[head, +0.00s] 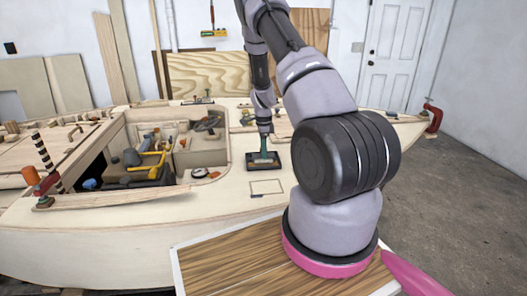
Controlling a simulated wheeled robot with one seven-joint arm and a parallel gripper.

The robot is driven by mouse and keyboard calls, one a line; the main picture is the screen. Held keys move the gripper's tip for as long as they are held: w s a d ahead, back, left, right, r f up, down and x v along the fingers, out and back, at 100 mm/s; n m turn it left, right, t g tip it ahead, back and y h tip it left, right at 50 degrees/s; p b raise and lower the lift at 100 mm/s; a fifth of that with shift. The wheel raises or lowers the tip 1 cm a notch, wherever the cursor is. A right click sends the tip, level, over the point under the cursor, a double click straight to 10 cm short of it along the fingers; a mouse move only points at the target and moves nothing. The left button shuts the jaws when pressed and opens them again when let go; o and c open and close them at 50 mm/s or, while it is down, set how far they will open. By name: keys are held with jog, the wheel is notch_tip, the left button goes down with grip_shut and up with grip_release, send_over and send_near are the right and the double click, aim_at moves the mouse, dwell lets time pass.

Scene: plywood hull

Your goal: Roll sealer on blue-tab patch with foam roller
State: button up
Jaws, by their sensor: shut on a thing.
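My gripper (264,126) is above the deck at the middle of the head view, pointing down. It is shut on a dark green handle, which I take to be the foam roller's (264,145). The tool stands upright with its lower end at a black tray (250,164) on the deck. The tray has a brownish inside; whether the roller end touches it is too small to tell. A thin rectangular outline (267,187) lies on the pale deck just in front of the tray.
Left of the tray is an open cockpit (185,150) holding yellow and dark tools. Red clamps grip the hull at left (46,186) and right (433,118). Bare deck lies around the outline. My arm blocks part of the right side.

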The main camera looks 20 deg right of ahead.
jog(key=shift+f, duration=0.45)
dwell(1.3)
jog(key=shift+r, duration=0.1)
jog(key=shift+r, duration=3.95)
